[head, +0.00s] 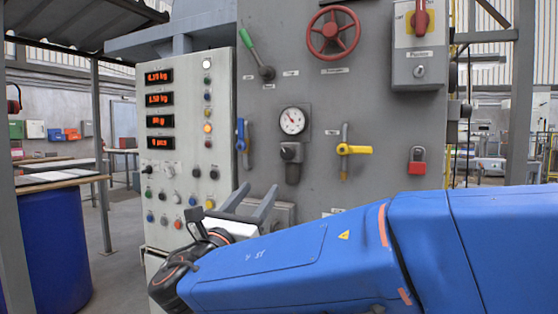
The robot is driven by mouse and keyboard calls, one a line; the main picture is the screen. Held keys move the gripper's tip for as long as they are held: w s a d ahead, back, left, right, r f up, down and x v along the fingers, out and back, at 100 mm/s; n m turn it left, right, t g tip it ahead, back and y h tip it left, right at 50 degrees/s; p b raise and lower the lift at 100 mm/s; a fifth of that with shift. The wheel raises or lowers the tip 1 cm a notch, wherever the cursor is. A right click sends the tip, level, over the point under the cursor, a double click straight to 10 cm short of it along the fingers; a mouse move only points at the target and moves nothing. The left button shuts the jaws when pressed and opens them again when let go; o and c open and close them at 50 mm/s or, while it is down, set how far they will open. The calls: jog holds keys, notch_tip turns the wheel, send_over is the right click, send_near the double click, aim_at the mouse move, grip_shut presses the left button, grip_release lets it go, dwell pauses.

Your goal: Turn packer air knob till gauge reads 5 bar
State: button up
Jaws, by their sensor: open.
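A round white gauge (292,121) with a dark rim is mounted on the grey panel (380,110). Its red needle shows, but the numbers are too small to read. A dark knob (288,153) sits on the regulator directly below the gauge, with a dark bowl (293,174) under it. My gripper (254,194) is in front of the panel, below and left of the knob. Its two grey fingers are apart, pointing up and to the right, with nothing seen between them. It appears clear of the knob.
A blue-handled valve (241,135) is left of the gauge and a yellow-handled valve (354,150) is right of it. A red handwheel (333,34) and a green lever (257,54) are above. A red padlock (417,166) hangs at right. A control cabinet (221,110) stands at left.

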aim_at(286, 156)
jog(key=x, duration=1.7)
jog(key=shift+f, duration=0.1)
jog(key=c, duration=1)
